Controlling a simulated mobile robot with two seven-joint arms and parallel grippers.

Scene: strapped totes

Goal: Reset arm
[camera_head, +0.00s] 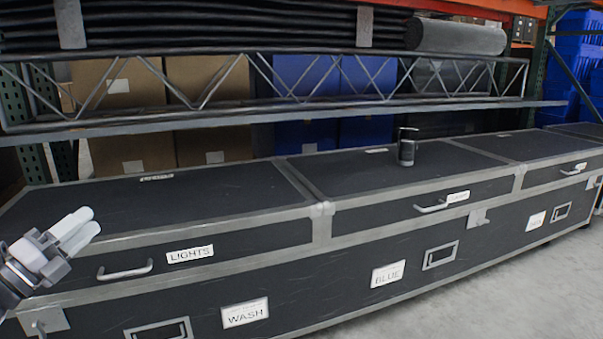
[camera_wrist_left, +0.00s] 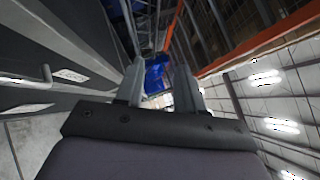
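My left gripper (camera_head: 86,224) is at the left edge of the head view, in front of the left end of a long black case. Its two pale fingers point up and to the right. In the left wrist view the left gripper (camera_wrist_left: 158,75) shows its fingers apart with nothing between them, so it is open and empty. My right gripper is in neither view.
Black cases with grey metal edges (camera_head: 265,268) stand in a row, with labels and handles. A small dark cylinder (camera_head: 406,151) stands on a lid. Behind are a metal truss shelf (camera_head: 270,112), brown boxes (camera_head: 118,85) and blue bins (camera_head: 575,60). Grey floor is clear at lower right.

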